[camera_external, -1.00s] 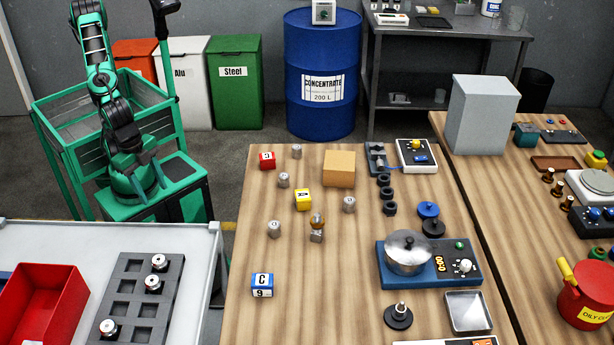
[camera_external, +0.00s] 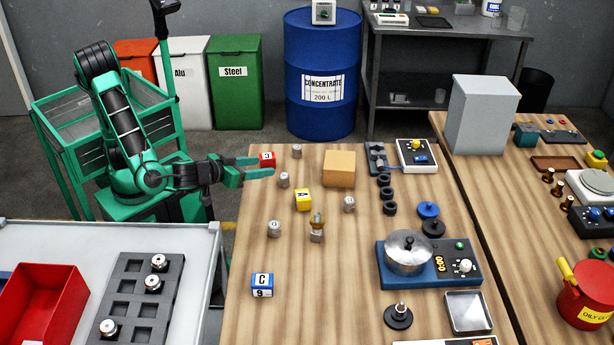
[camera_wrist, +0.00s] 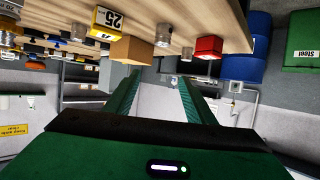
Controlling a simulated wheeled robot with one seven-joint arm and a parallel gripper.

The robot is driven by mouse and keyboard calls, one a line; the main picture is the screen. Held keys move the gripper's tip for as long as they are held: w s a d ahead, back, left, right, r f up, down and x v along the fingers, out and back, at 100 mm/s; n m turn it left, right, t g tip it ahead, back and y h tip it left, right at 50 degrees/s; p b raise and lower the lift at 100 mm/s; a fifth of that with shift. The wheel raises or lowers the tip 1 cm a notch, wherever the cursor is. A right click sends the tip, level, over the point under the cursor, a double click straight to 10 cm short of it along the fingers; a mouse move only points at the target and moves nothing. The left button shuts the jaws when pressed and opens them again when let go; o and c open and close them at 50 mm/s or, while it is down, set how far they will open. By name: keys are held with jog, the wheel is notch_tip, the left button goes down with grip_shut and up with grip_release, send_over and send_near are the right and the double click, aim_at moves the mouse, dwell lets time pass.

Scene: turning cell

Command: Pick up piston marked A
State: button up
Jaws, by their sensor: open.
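Several small grey metal cylinders that look like pistons stand on the wooden table: back (camera_external: 297,151), beside the red cube (camera_external: 283,180), right (camera_external: 349,204) and front left (camera_external: 274,229). My gripper (camera_external: 262,167) is open and empty at the table's left back edge, by the red cube (camera_external: 267,157). In the tilted wrist view, nothing lies between the fingers (camera_wrist: 155,85); a cylinder (camera_wrist: 187,53) shows beyond them.
A tan box (camera_external: 339,169), a yellow cube (camera_external: 303,200) and a blue-white C cube (camera_external: 262,285) stand among the cylinders. A dark rack (camera_external: 125,290) with several metal pieces lies on the left bench. A pot (camera_external: 408,252) sits on a heater. The table's front middle is clear.

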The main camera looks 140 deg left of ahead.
send_near(283, 176)
jog(key=shift+s+r, duration=0.15)
jog(key=shift+r, duration=0.1)
jog(key=shift+a+f, duration=0.15)
jog(key=shift+f, duration=0.1)
jog(key=shift+x, duration=5.15)
jog(key=c, duration=1.2)
